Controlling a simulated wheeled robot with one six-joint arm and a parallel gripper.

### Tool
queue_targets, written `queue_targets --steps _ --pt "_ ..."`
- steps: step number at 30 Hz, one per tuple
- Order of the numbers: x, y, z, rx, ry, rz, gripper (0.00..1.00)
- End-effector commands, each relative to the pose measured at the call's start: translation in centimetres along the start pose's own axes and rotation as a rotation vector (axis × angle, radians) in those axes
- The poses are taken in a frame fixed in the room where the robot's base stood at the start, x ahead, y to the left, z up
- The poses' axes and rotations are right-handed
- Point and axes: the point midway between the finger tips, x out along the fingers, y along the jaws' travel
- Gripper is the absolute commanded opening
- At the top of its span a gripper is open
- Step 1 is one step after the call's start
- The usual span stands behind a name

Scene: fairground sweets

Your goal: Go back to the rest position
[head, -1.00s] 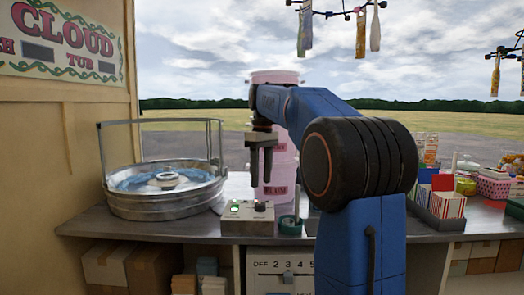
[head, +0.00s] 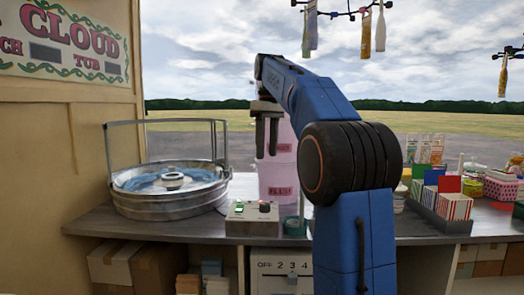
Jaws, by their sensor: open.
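My gripper (head: 267,137) hangs from my blue arm near the middle of the view, fingers pointing down. Its two dark fingers are apart with nothing between them. It is above the counter, in front of a pink tub (head: 280,170) that stands behind my arm and is partly hidden by it. A small control box (head: 248,219) with a green and a red button sits on the counter below the gripper, apart from it.
A round metal candyfloss machine (head: 170,195) with a wire frame stands on the left of the counter (head: 100,222). A green tape roll (head: 294,226) lies beside the control box. Striped boxes (head: 455,205) and a pink basket (head: 500,188) stand on the right. Bottles (head: 366,32) hang above.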

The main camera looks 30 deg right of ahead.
Motion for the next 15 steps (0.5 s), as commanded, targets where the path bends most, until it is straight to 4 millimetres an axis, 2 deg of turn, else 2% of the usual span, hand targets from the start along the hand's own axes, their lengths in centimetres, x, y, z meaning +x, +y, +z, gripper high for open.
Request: queue_targets --steps 9,11,15 --pt "0.2 -0.4 0.2 0.003 0.002 0.003 0.47" --pt "0.4 -1.0 0.4 0.009 0.009 0.009 0.47" --pt "1.6 -3.6 1.4 0.039 0.032 0.031 0.47"
